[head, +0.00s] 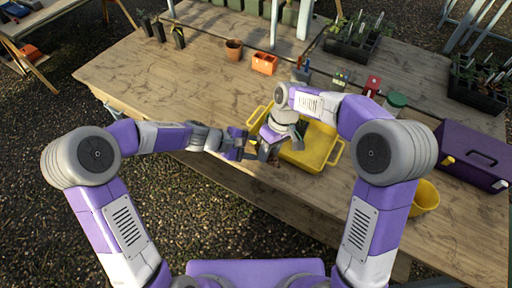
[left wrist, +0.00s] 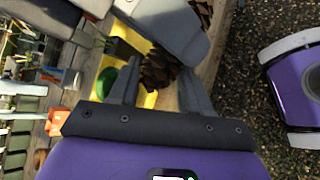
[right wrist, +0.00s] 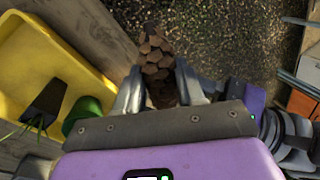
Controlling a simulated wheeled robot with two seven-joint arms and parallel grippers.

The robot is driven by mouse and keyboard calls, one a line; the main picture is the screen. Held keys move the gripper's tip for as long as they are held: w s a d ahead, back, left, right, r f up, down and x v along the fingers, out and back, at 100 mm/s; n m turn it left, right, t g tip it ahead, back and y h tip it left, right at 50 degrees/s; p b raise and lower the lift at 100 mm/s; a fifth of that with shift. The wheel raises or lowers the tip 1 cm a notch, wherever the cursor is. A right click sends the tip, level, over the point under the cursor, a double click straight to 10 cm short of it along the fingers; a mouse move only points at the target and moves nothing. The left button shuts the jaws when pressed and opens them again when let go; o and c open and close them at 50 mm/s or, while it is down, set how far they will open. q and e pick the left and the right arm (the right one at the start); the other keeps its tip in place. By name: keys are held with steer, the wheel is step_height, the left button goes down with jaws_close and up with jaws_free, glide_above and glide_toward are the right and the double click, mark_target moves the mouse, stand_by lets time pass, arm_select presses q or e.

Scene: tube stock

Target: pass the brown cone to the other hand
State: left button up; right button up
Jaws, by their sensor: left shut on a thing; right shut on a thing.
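The brown cone is a scaly pine cone, seen between my left fingers in the left wrist view (left wrist: 158,72) and between my right fingers in the right wrist view (right wrist: 156,50). My left gripper (head: 250,148) and my right gripper (head: 270,145) meet above the front edge of the table, both shut on the cone. In the left wrist view a grey part of my right gripper crosses in front of it, and brown scales show beyond. In the head view the grippers mostly hide the cone.
A yellow tray (head: 312,158) holding a dark pot (right wrist: 46,104) and a green item (right wrist: 82,112) lies just behind and right of the grippers. A yellow bowl (head: 425,196) and purple toolbox (head: 474,158) stand at the right. The table's left part is clear.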

arm_select(q)
steer(key=shift+c, duration=0.6)
steer(key=c, duration=0.3)
arm_select(e)
steer(key=o, duration=1.1)
steer(key=shift+r, duration=0.1)
steer(key=v, duration=1.2)
steer(key=s+d+f+m+g+y, duration=0.1)
steer(key=s+d+f+m+g, duration=0.2)
steer(key=s+f, duration=0.45)
steer(key=s+d+f+m+g, duration=0.2)
steer(key=s+f+m+g, duration=0.1)
steer(key=s+f+m, duration=0.4)
steer(key=shift+s+a+f+t+y, duration=0.1)
steer(key=shift+s+a+f+t, duration=0.7)
steer(key=shift+f, duration=3.25)
steer(key=shift+s+a+f+t+y, duration=0.1)
steer(key=shift+s+f+t, duration=0.8)
steer(key=shift+f+t, duration=2.1)
steer(key=shift+s+a+f+t+y, duration=0.1)
steer(key=shift+s+a+f+t, duration=0.55)
steer(key=shift+f, duration=4.4)
